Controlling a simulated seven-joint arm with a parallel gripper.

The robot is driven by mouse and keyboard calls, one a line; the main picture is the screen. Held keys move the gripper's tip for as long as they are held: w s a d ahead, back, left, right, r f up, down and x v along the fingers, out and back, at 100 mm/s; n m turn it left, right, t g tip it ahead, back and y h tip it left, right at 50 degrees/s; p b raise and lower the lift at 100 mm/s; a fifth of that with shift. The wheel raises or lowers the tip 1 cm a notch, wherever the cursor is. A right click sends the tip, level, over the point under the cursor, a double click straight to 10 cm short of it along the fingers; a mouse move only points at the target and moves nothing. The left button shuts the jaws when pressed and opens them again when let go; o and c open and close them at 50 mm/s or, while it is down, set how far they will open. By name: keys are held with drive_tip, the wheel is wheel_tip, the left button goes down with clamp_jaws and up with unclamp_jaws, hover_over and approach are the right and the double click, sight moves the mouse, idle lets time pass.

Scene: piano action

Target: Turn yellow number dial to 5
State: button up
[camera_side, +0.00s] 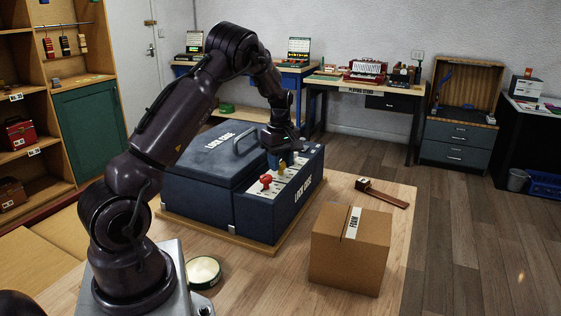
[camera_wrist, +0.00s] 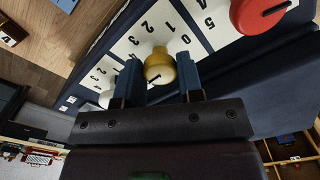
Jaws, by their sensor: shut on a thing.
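The yellow number dial (camera_wrist: 160,63) sits on a white number plate on the dark blue lock case. My gripper (camera_wrist: 158,72) has one blue finger on each side of the yellow dial and is shut on it. In the side view the yellow dial (camera_side: 282,169) shows just below my gripper (camera_side: 281,150). The lock case (camera_side: 215,163) stands on a wooden board on the table.
A red dial (camera_wrist: 262,12) sits beside the yellow one; it also shows in the side view (camera_side: 266,180). A cardboard box (camera_side: 350,250) stands at the case's right front. A wooden tool (camera_side: 382,193) lies behind the box. A round tin (camera_side: 203,271) is near my base.

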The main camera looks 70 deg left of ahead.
sight(281, 162)
drive_tip(key=o, duration=0.9)
wheel_tip(281, 162, up, 13)
idle(0.4)
drive_tip(key=s+d+r+m+t, duration=0.1)
drive_tip(key=s+d+m, duration=0.4)
drive_tip(key=d, duration=0.5)
drive_tip(key=s+d+r+m+t, duration=0.2)
drive_tip(key=s+d+m, duration=0.4)
drive_tip(key=d+m, duration=0.3)
drive_tip(key=s+d+r+m+t, duration=0.2)
drive_tip(key=s+d+m, duration=0.3)
drive_tip(key=d, duration=0.8)
drive_tip(key=shift+s+r+m+t, duration=0.2)
drive_tip(key=shift+m+t, duration=0.1)
drive_tip(key=shift+m, duration=0.6)
